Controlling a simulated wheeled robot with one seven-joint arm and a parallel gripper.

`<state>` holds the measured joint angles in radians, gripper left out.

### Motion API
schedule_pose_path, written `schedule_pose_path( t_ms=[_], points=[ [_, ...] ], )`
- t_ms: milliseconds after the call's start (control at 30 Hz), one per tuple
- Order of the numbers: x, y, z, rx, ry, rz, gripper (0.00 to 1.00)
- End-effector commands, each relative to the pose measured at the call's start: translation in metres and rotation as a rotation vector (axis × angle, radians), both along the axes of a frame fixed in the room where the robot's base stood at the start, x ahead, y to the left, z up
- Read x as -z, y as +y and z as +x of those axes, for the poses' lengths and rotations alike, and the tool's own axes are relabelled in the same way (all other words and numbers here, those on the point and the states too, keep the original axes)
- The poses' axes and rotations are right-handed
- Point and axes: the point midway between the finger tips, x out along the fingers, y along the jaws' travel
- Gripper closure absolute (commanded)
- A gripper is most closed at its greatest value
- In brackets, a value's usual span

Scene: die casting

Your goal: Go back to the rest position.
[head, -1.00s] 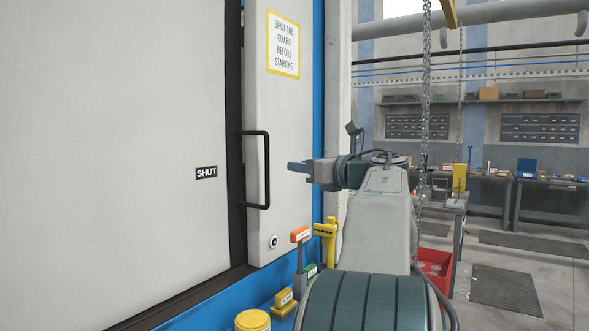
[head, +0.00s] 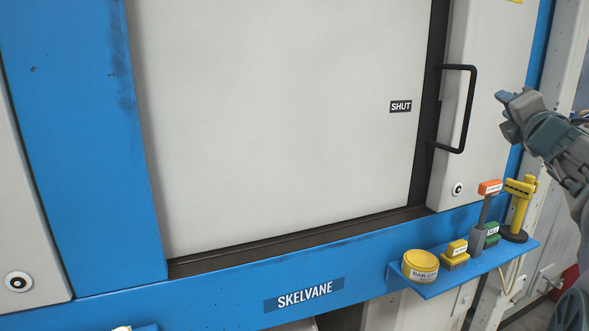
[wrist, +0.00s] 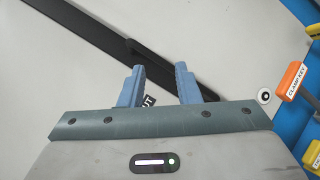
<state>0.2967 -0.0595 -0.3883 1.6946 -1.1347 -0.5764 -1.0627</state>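My gripper (head: 507,98) is at the right in the head view, to the right of the black guard handle (head: 471,110) and apart from it. In the wrist view my gripper (wrist: 160,84) shows two blue fingers with a clear gap between them and nothing held. The black handle (wrist: 165,60) lies beyond the fingertips there. The pale guard door (head: 280,110) is closed up to the dark frame strip, with a SHUT label (head: 401,106) near its right edge.
A blue shelf (head: 440,285) below the handle holds a yellow tin (head: 420,266), a small yellow block (head: 456,254), an orange-topped clamp key (head: 490,188) and a yellow stand (head: 520,205). A blue beam marked SKELVANE (head: 310,294) runs under the door.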

Motion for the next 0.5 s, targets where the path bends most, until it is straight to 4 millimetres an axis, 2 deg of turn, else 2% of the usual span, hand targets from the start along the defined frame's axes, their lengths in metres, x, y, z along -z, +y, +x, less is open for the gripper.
schedule_pose_path(
  t_ms=[33, 167, 267, 367, 500],
  points=[
    [0.009, 0.008, -0.001, 0.023, -0.002, 0.162, 0.70],
    [0.054, 0.028, -0.008, 0.105, 0.025, 0.590, 0.70],
    [0.101, 0.054, -0.020, 0.186, 0.079, 0.908, 0.70],
    [0.154, 0.088, -0.040, 0.294, 0.158, 1.205, 0.70],
    [0.229, 0.147, -0.087, 0.502, 0.301, 1.565, 0.70]
  ],
)
